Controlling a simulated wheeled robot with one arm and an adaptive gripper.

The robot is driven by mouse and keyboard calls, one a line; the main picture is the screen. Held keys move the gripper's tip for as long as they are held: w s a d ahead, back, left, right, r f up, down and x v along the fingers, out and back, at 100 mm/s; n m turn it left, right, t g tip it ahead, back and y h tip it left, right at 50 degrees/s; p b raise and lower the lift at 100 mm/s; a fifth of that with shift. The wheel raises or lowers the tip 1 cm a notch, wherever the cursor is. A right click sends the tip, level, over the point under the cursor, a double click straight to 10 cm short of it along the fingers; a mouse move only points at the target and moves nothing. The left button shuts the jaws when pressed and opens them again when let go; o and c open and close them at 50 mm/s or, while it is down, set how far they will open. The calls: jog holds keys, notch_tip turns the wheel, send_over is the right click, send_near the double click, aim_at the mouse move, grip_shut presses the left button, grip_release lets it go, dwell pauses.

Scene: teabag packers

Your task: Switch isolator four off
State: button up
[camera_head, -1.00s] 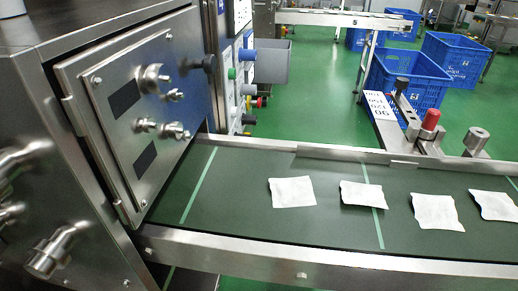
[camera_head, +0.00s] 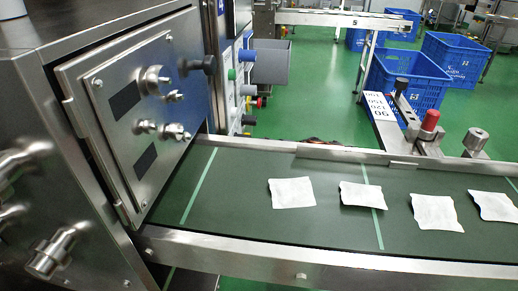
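No switch in the head view carries a readable "four", so I cannot tell which one is isolator four. A steel panel (camera_head: 140,125) on the machine at left carries several chrome knobs, one of them the upper knob (camera_head: 152,79). Behind it, a narrow panel has a black knob (camera_head: 209,64), a green knob (camera_head: 232,74), a blue knob (camera_head: 246,55) and a red and black knob (camera_head: 262,101). The on or off positions are too small to read. My gripper is not in view.
A green conveyor belt (camera_head: 240,200) with several white teabags (camera_head: 291,192) crosses the front. A red-topped post (camera_head: 430,121) stands on its far side. Blue crates (camera_head: 405,75) stand on the green floor behind. A grey bin (camera_head: 270,62) is beside the narrow panel.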

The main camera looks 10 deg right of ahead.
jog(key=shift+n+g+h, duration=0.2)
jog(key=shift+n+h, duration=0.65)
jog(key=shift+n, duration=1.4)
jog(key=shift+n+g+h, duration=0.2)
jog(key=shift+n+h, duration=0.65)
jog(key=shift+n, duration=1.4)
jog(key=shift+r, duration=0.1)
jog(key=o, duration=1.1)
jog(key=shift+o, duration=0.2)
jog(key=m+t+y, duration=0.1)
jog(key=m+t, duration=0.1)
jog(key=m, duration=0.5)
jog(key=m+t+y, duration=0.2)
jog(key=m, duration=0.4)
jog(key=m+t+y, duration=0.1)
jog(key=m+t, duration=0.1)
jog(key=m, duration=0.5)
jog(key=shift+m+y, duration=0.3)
